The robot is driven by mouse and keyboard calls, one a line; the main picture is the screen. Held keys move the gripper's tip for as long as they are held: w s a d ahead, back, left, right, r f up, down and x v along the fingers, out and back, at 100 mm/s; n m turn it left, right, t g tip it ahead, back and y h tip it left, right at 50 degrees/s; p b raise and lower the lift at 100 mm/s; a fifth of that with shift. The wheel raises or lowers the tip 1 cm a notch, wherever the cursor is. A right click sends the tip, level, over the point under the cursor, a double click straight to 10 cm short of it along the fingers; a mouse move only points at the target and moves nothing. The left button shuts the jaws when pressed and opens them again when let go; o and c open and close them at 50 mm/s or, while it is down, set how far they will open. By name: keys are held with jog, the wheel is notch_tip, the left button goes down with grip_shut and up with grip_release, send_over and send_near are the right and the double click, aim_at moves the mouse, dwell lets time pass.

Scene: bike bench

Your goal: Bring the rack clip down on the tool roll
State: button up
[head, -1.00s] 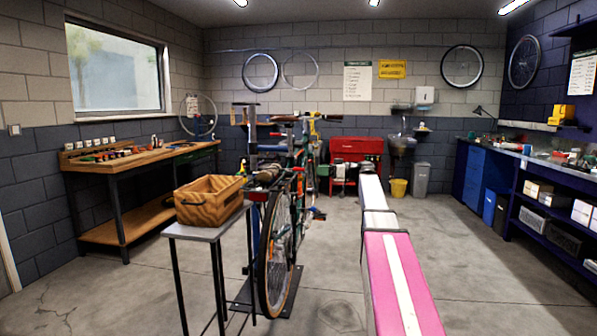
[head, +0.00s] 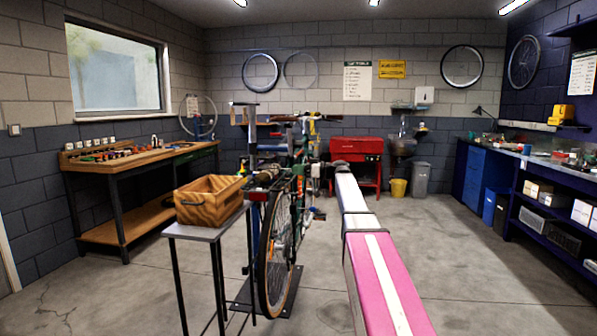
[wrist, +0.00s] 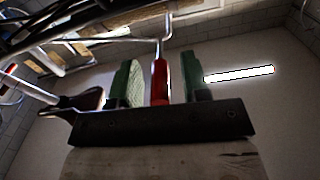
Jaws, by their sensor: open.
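My gripper (wrist: 160,82) is open in the wrist view, its two green finger pads standing apart. Between the pads is a red-sleeved bar (wrist: 159,80) with a thin silver rod at its end. It may be part of the rack clip, but I cannot tell for sure, nor whether a pad touches it. In the head view the bike (head: 277,235) stands upright in its stand, with a brown and dark bundle (head: 265,177) above the rear wheel that may be the tool roll. My arm hides the gripper there.
A wicker basket (head: 209,200) sits on a small grey side table (head: 205,232) left of the bike. A wooden workbench (head: 130,158) stands along the left wall, and a red tool chest (head: 357,147) at the back. The floor to the right is clear.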

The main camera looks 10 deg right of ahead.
grip_shut()
jog(key=shift+m, duration=0.7)
jog(key=r, duration=0.1)
jog(key=w+r, duration=0.1)
jog(key=r, duration=0.2)
jog(key=shift+w+d+r, duration=0.1)
jog(key=shift+w+d, duration=0.15)
jog(key=shift+w, duration=0.1)
grip_release()
jog(key=shift+d, duration=0.1)
jog(key=v, duration=1)
jog(key=shift+s+d, duration=0.15)
jog(key=shift+d, duration=0.2)
